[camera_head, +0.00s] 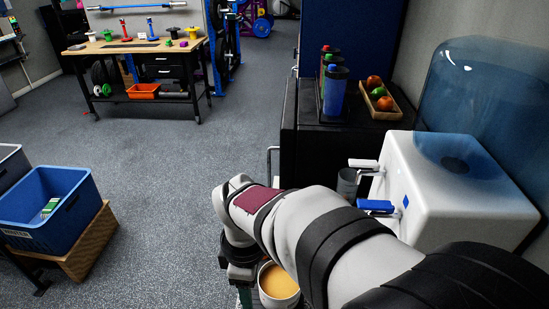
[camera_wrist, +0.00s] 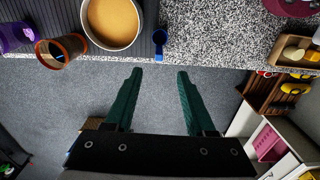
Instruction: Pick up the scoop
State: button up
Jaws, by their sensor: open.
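A small blue scoop (camera_wrist: 159,40) lies on the counter beside a round metal pot (camera_wrist: 139,38) filled with something tan, in the wrist view. My gripper (camera_wrist: 160,72) has two dark green fingers, spread apart with nothing between them. The fingertips are over the floor side of the counter edge, apart from the scoop, which is straight ahead of the gap. The pot also shows there at the bottom (camera_head: 279,284), and the scoop is hidden.
Near the pot stand an orange-rimmed cup (camera_wrist: 60,50) and a purple object (camera_wrist: 16,35). A wooden tray (camera_wrist: 292,52) sits at the right. In the head view, a white water dispenser (camera_head: 455,185) and a fruit tray (camera_head: 397,104) stand beyond my arm. Open floor (camera_head: 165,190) lies left.

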notch_tip(320, 180, down, 16)
jog(key=shift+w+a+r, duration=0.1)
jog(key=shift+r, duration=0.05)
grip_shut()
